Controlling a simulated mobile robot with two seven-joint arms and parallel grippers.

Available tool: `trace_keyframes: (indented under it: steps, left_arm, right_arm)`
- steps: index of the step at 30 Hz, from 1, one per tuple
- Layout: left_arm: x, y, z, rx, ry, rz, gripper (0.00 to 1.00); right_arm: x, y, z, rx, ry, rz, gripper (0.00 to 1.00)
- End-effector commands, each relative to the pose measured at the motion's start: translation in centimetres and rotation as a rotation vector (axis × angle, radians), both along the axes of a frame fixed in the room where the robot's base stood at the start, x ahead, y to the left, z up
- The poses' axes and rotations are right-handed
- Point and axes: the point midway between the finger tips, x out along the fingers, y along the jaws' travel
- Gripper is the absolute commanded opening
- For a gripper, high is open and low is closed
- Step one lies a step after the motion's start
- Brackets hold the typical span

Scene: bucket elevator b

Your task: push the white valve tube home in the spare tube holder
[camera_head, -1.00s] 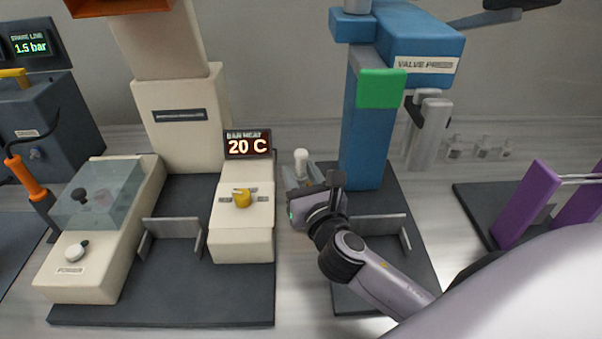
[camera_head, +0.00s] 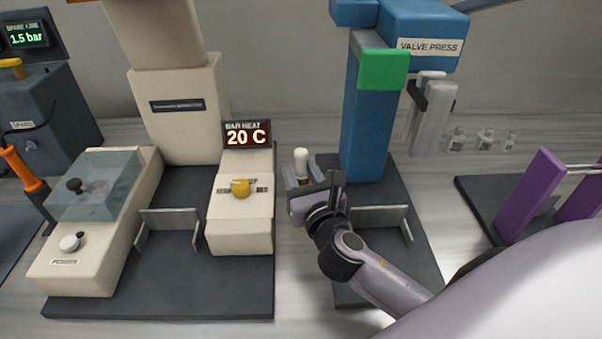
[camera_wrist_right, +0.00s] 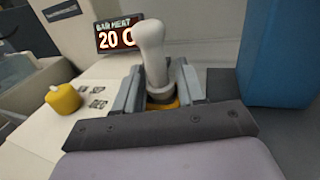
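The white valve tube (camera_head: 301,162) stands roughly upright with its rounded end up, left of the blue press column. In the right wrist view the tube (camera_wrist_right: 152,50) rises between the two grey fingers of my right gripper (camera_wrist_right: 158,88), with a collar near its base. My right gripper (camera_head: 300,176) appears shut on the tube's lower part; contact with both fingers is hard to see. A yellow-orange part (camera_wrist_right: 162,104) shows below the collar. The tube's lower end is hidden, and I cannot make out the spare tube holder for certain. My left gripper is not in view.
The blue valve press (camera_head: 370,125) stands close right of the gripper. A cream unit with a yellow knob (camera_head: 240,188) and a 20 C display (camera_head: 247,134) is close on the left. A grey bracket (camera_head: 380,215) lies right of my wrist. Purple uprights (camera_head: 530,195) stand farther right.

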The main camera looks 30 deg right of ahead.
Motion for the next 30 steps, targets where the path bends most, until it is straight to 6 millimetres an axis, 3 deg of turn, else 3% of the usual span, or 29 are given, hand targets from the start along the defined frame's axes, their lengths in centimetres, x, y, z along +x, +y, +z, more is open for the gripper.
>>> trace_keyframes:
  steps: [1,2,3,14,24,30]
  left_arm:
    - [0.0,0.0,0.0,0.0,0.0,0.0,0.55]
    - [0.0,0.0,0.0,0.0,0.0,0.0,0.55]
    - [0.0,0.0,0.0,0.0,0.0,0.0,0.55]
    - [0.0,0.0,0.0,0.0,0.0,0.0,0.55]
    - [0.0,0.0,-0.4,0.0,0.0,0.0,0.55]
    - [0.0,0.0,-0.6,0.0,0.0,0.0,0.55]
  right_arm:
    - [0.0,0.0,-0.2,0.001,0.005,0.0,0.55]
    - [0.0,0.0,-0.2,0.001,0.006,0.0,0.65]
    - [0.0,0.0,-0.2,0.001,0.006,0.0,0.69]
    - [-0.6,0.1,-0.4,0.001,0.01,0.001,0.69]
    - [-5.1,0.9,-0.4,0.002,0.01,0.001,0.69]
    - [-6.8,1.1,-0.3,0.001,0.008,0.001,0.69]
